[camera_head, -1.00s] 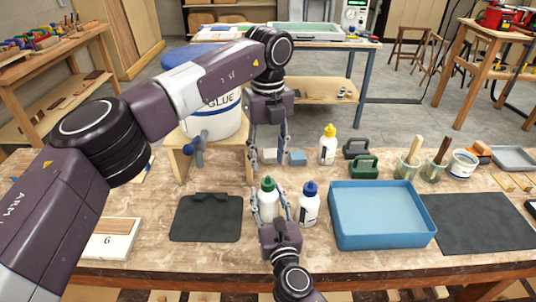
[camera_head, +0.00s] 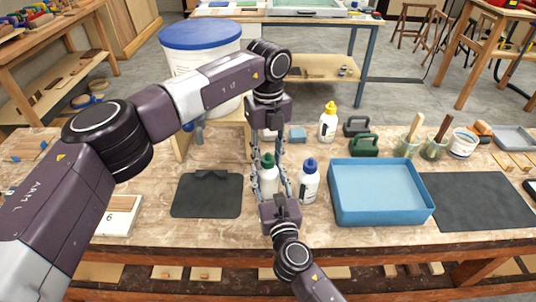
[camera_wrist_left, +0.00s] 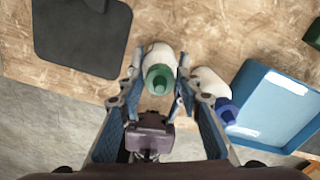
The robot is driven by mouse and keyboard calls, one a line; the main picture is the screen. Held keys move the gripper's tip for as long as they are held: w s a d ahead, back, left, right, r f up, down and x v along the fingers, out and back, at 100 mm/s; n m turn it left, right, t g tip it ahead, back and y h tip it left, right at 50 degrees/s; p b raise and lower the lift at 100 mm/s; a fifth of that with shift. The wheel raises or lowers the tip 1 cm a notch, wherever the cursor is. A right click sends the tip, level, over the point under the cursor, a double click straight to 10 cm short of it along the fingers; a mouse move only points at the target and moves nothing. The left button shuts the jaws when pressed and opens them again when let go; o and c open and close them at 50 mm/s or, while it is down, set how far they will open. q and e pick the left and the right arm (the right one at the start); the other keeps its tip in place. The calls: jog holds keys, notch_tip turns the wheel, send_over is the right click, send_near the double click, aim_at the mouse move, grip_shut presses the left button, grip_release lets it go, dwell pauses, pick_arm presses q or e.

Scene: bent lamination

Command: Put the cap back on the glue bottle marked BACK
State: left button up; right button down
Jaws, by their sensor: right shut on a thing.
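A white glue bottle (camera_head: 268,178) stands upright on the bench, with a green cap (camera_head: 267,159) at its top. My right gripper (camera_head: 269,186) is shut around its body from the front. My left gripper (camera_head: 268,161) points down from above, its fingers open on either side of the green cap. In the left wrist view the green cap (camera_wrist_left: 160,79) lies between the open fingers, with a gap on each side. A blue-capped bottle (camera_head: 308,183) stands just to the right, and a yellow-capped bottle (camera_head: 327,125) stands farther back. The markings on the bottles are too small to read.
A blue tray (camera_head: 380,222) stands right of the bottles and a black mat (camera_head: 207,208) lies left. A large blue-lidded drum (camera_head: 200,36) stands behind my left arm. Brush pots (camera_head: 408,146) and green (camera_head: 364,146) and black handled tools are at the back right.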

pick_arm(q)
grip_shut()
jog(key=m, duration=0.5)
jog(key=shift+m, duration=0.4)
jog(key=m, duration=1.2)
jog(key=shift+m, duration=0.4)
jog(key=m, duration=0.6)
jog(key=shift+o, duration=2.3)
grip_release()
jog(key=shift+r, duration=0.1)
notch_tip(320, 180, up, 12)
